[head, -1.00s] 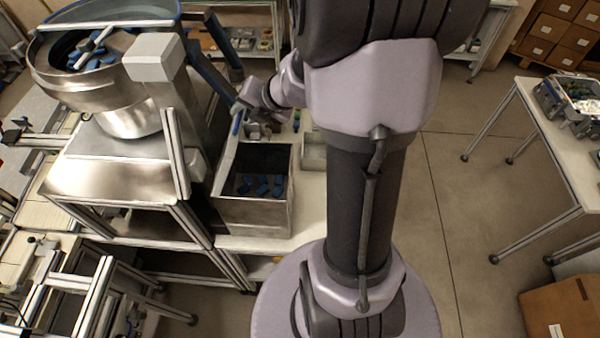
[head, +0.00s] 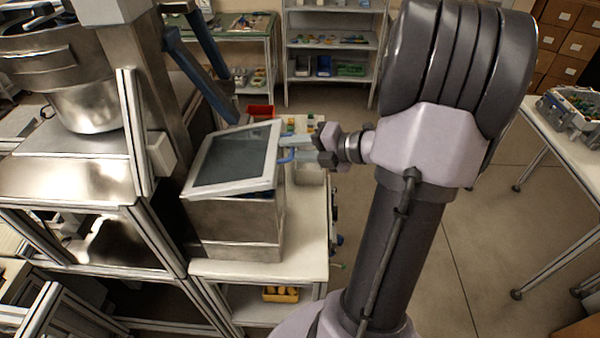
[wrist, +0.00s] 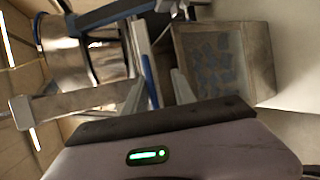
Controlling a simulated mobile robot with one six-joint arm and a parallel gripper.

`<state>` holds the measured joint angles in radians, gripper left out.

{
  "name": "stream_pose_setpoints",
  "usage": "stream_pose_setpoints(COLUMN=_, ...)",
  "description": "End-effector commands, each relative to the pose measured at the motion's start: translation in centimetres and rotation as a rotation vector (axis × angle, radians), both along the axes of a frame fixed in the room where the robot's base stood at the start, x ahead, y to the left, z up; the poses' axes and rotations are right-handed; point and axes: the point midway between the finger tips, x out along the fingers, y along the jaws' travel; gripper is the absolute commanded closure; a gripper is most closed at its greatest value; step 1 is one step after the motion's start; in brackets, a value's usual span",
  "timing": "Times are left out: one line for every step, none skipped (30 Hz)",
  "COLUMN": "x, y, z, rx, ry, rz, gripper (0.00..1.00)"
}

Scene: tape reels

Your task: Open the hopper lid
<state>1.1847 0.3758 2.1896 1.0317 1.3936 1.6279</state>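The hopper (head: 235,225) is a metal box on a bench. Its lid (head: 235,160), a pale frame with a dark panel, sits tilted over it in the head view, clear of the rim at the right. A blue handle (head: 286,158) shows at the lid's right edge. My gripper (head: 290,150) is at this edge, pointing left. In the wrist view the lid is nearly edge-on and a blue bar (wrist: 150,80) lies between my fingers (wrist: 163,82), which look apart. Whether they press on it is unclear. Blue parts (wrist: 213,65) show inside the hopper there.
A bowl feeder (head: 88,100) and a metal column (head: 150,75) stand left of the hopper. A red bin (head: 260,112) is behind it. Shelves (head: 335,45) stand at the back. A white table (head: 555,140) is at right, with open floor before it.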

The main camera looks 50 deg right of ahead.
Motion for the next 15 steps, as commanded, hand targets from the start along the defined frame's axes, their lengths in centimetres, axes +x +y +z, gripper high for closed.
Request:
stream_pose_setpoints(x=-0.02, y=0.25, z=-1.34, rx=0.011, ry=-0.013, rz=0.000, gripper=0.68)
stream_pose_setpoints(x=-0.01, y=0.38, z=-1.47, rx=0.018, ry=-0.023, rz=0.000, gripper=0.68)
stream_pose_setpoints(x=-0.03, y=0.51, z=-1.61, rx=0.026, ry=-0.031, rz=0.000, gripper=0.68)
stream_pose_setpoints(x=-0.04, y=0.59, z=-1.67, rx=0.031, ry=-0.037, rz=-0.001, gripper=0.68)
stream_pose_setpoints(x=-0.05, y=0.66, z=-1.69, rx=0.035, ry=-0.042, rz=-0.001, gripper=0.68)
stream_pose_setpoints(x=-0.05, y=0.74, z=-1.70, rx=0.039, ry=-0.047, rz=-0.001, gripper=0.68)
stream_pose_setpoints(x=-0.05, y=0.77, z=-1.69, rx=0.041, ry=-0.050, rz=-0.001, gripper=0.68)
stream_pose_setpoints(x=-0.06, y=0.80, z=-1.65, rx=0.043, ry=-0.051, rz=-0.001, gripper=0.68)
stream_pose_setpoints(x=-0.06, y=0.82, z=-1.60, rx=0.043, ry=-0.052, rz=-0.001, gripper=0.68)
stream_pose_setpoints(x=-0.07, y=0.83, z=-1.55, rx=0.043, ry=-0.053, rz=-0.001, gripper=0.68)
stream_pose_setpoints(x=-0.06, y=0.83, z=-1.51, rx=0.043, ry=-0.053, rz=-0.001, gripper=0.68)
stream_pose_setpoints(x=-0.05, y=0.84, z=-1.47, rx=0.043, ry=-0.053, rz=-0.001, gripper=0.68)
stream_pose_setpoints(x=-0.06, y=0.84, z=-1.45, rx=0.043, ry=-0.053, rz=-0.001, gripper=0.68)
stream_pose_setpoints(x=-0.06, y=0.84, z=-1.45, rx=0.044, ry=-0.053, rz=0.000, gripper=0.68)
stream_pose_setpoints(x=-0.07, y=0.81, z=-1.42, rx=0.043, ry=-0.053, rz=-0.001, gripper=0.68)
